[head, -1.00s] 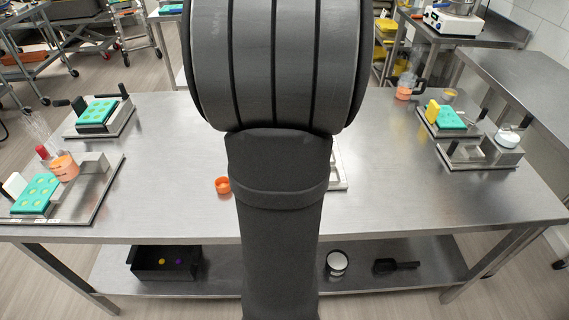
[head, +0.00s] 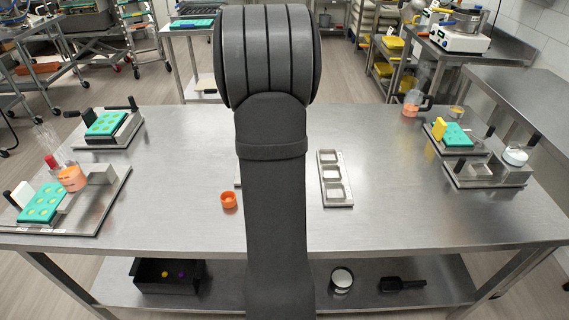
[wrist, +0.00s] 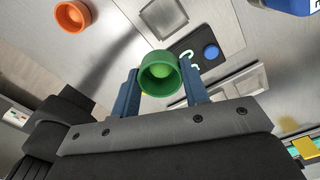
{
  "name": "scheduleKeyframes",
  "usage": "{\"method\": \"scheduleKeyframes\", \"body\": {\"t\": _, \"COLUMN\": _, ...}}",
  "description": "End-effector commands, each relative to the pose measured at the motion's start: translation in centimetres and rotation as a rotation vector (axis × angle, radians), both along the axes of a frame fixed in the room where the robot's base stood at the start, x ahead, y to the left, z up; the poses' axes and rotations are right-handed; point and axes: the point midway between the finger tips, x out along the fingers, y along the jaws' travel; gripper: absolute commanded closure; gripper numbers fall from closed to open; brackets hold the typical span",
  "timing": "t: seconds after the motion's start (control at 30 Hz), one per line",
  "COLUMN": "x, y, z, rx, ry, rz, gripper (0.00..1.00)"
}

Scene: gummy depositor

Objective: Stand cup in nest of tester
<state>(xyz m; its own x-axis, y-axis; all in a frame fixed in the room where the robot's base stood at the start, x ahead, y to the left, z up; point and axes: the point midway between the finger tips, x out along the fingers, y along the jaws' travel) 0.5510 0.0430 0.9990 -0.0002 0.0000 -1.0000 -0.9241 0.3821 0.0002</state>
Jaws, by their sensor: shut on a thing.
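My gripper (wrist: 165,92) is shut on a green cup (wrist: 158,88), held between its two blue fingers, in the wrist view. The cup's open mouth faces the camera and its inside looks lighter green. Behind it lie metal plates with recessed squares and a dark panel (wrist: 200,58) bearing a blue disc (wrist: 210,52) and a pale green hook-shaped mark. I cannot tell which part is the tester or its nest. In the head view my arm hides the gripper and the green cup.
An orange cup (wrist: 73,15) stands apart on the bare steel; it also shows in the head view (head: 228,200). A three-compartment metal tray (head: 334,203) lies right of my arm. Teal-mould stations (head: 42,202) stand at the table's left and right sides. Table between them is mostly clear.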

Motion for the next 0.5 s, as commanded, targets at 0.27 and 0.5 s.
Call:
{"method": "scheduleKeyframes", "body": {"t": 0.27, "x": 2.9, "y": 2.6, "z": -0.6, "rx": 0.000, "ry": 0.000, "rz": 0.000, "gripper": 1.00}}
{"method": "scheduleKeyframes", "body": {"t": 0.5, "x": 3.0, "y": 2.7, "z": -0.6, "rx": 0.000, "ry": 0.000, "rz": -0.001, "gripper": 1.00}}
